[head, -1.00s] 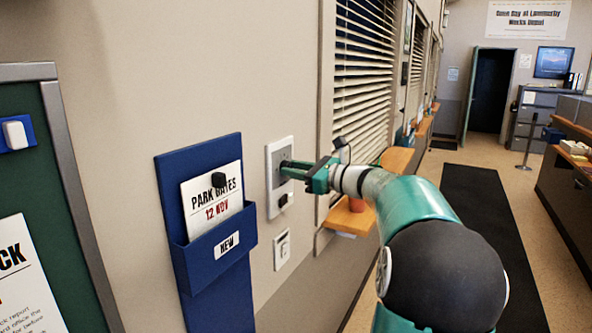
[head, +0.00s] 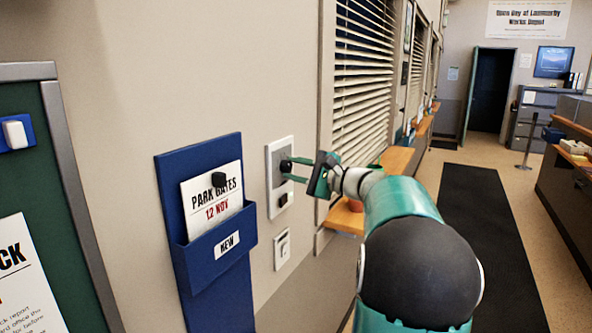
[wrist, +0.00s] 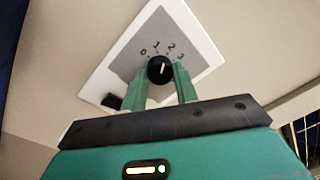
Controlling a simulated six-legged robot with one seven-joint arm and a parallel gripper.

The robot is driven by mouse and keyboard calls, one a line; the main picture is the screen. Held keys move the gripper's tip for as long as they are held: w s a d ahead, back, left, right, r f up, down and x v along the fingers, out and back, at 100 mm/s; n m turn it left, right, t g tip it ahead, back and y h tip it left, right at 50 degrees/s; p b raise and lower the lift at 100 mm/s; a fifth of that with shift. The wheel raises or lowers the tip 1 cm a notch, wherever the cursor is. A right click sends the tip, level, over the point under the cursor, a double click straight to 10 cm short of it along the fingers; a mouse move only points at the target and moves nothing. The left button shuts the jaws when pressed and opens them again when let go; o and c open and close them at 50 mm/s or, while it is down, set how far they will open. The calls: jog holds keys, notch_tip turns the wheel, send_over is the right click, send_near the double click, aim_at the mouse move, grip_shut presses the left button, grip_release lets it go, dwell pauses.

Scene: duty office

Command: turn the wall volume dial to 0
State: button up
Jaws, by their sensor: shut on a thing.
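The volume dial (wrist: 160,68) is a round black knob with a white pointer mark, on a grey-faced white wall plate (wrist: 120,68). My gripper (wrist: 163,84) is shut on the dial, one green finger on each side. In the head view the dial (head: 286,166) shows at the fingertips of my gripper (head: 290,171), and the plate (head: 272,200) is partly covered by the fingers. The numbers cannot be read there.
A small black part (head: 283,201) sits low on the same plate. A white switch (head: 282,249) is below it. A blue wall pocket (head: 213,235) with a notice is to the left. Window blinds (head: 362,90) and a wooden ledge (head: 345,217) are to the right.

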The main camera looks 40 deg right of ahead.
jog(key=n, duration=0.5)
jog(key=shift+n, duration=0.4)
jog(key=n+y, duration=0.1)
jog(key=n, duration=0.5)
jog(key=shift+d, duration=0.1)
jog(key=o, duration=1)
jog(key=shift+s, duration=0.1)
jog(key=v, duration=1.3)
jog(key=shift+s+d, duration=0.1)
jog(key=shift+s, duration=0.25)
